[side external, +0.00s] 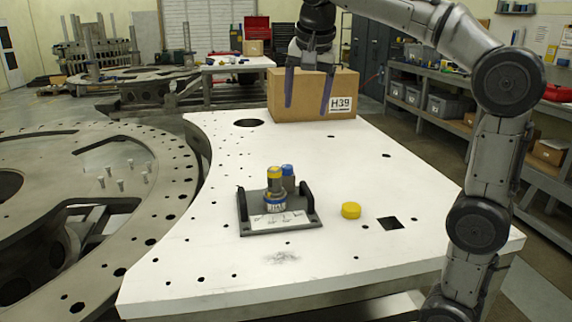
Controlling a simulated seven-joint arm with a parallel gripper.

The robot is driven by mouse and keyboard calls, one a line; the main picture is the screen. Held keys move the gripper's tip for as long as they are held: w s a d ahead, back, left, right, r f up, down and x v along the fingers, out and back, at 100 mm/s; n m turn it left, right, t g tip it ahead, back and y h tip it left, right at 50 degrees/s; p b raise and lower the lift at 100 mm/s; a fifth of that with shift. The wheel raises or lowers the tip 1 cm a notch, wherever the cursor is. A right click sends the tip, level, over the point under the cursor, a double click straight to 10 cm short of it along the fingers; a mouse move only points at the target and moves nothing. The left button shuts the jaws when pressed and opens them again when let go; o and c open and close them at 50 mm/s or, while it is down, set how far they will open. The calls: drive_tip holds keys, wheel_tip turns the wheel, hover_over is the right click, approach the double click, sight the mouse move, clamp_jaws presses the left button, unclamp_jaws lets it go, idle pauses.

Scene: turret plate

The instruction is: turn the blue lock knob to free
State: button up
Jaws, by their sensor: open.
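A dark grey fixture (240,213) with two upright black handles sits on the white plate. A blue and white ring (275,200) circles the base of the front post. I cannot tell which blue part is the lock knob, nor read its setting. My gripper (307,104) points down, open and empty, above and behind the fixture, apart from it. Its fingers show in front of the cardboard box.
The cardboard box (300,108) marked H39 stands at the plate's back edge. A loose yellow cap (351,210) lies right of the fixture. The white plate (230,262) has several holes, including a square one (390,223). Its surface around the fixture is mostly clear.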

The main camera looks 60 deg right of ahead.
drive_tip(key=w+d+m, duration=0.2)
drive_tip(key=w+d, duration=0.1)
drive_tip(key=w, duration=0.3)
drive_tip(key=m+g, duration=0.2)
drive_tip(key=g, duration=0.1)
hover_over(287, 166)
drive_tip(key=a, duration=0.6)
wheel_tip(287, 166, down, 12)
drive_tip(key=shift+h, duration=0.4)
drive_tip(key=x, duration=1.3)
drive_tip(key=shift+s+d+f, duration=0.15)
drive_tip(key=shift+s+f, duration=0.05)
drive_tip(key=shift+s, duration=0.05)
drive_tip(key=shift+c, duration=0.4)
clamp_jaws()
